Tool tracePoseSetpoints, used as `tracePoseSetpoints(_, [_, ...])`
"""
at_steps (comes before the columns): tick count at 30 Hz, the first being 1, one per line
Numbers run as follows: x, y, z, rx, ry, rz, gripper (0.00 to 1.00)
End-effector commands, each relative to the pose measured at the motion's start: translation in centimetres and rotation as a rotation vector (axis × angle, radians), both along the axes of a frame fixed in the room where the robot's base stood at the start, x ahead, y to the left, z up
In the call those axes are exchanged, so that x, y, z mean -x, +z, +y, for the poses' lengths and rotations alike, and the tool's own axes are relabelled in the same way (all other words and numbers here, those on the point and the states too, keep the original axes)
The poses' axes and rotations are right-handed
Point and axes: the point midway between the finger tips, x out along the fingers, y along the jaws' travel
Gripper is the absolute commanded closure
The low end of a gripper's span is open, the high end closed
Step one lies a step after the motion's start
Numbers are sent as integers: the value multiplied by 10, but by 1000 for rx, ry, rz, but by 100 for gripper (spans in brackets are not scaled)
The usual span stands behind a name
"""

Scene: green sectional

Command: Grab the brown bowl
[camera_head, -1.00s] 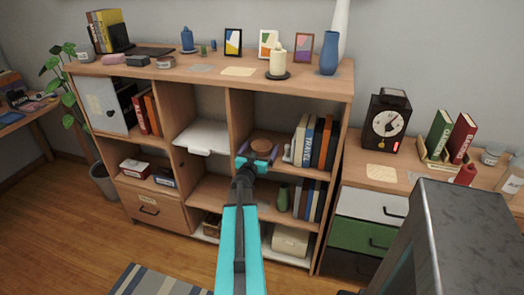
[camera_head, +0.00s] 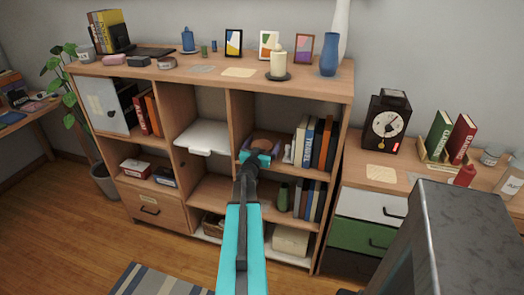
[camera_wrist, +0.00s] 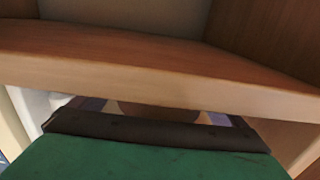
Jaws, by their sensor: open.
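The brown bowl (camera_head: 263,143) sits inside the upper right-middle compartment of the wooden shelf unit, left of a row of books. My gripper (camera_head: 262,149) is at the front of that compartment, with its purple fingers open on either side of the bowl. My gripper's teal body hides the bowl's near lower part. In the wrist view, a brown patch of the bowl (camera_wrist: 157,112) shows between the purple fingers. A wooden shelf board covers most of it there, so contact with the fingers cannot be told.
The shelf board edge (camera_wrist: 160,78) crosses close in the wrist view. Upright books (camera_head: 315,142) and a small pale figure stand right of the bowl. A white panel (camera_head: 203,136) is in the compartment to the left. A green vase (camera_head: 283,196) stands on the shelf below.

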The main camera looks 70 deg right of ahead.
Motion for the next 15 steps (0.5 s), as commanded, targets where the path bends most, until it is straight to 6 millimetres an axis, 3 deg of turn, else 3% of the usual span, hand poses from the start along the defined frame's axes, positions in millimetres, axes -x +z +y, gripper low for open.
tracePoseSetpoints(5, [0, 0, -10, 0, -1, 0, 5])
tracePoseSetpoints(15, [0, 0, -11, 0, -1, -1, 5])
